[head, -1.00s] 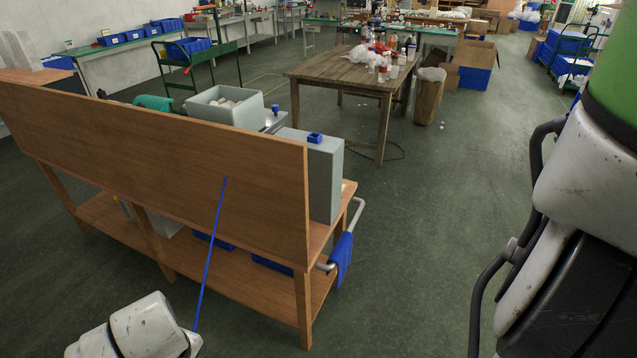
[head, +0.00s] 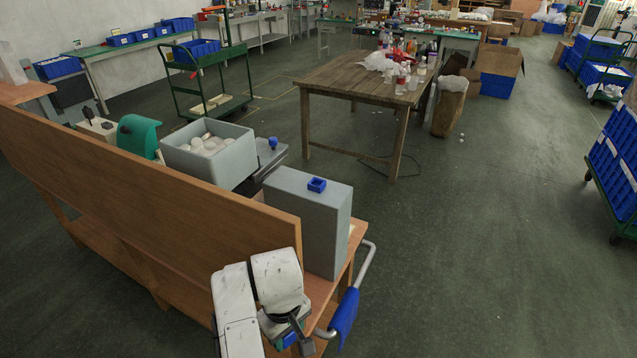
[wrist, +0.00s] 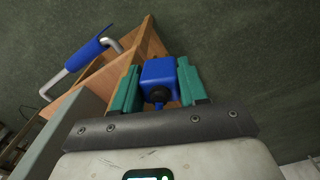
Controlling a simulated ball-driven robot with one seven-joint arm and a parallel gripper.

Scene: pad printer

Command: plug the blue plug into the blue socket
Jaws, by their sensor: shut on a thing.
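The blue socket (head: 317,184) is a small square block with a hollow top, on top of the tall grey box (head: 310,222) at the bench's right end. My gripper (wrist: 158,82) is shut on the blue plug (wrist: 159,72), a blue block with a dark round fitting on the near side, between teal fingers. In the head view my gripper (head: 298,341) is low in front of the bench end, below the socket and apart from it. The plug is mostly hidden there.
A wooden bench with a tall back panel (head: 150,190) stands before me. A grey rail with a blue sleeve (head: 343,318) sticks out at its right end. A grey bin (head: 208,160) of white items stands behind the panel.

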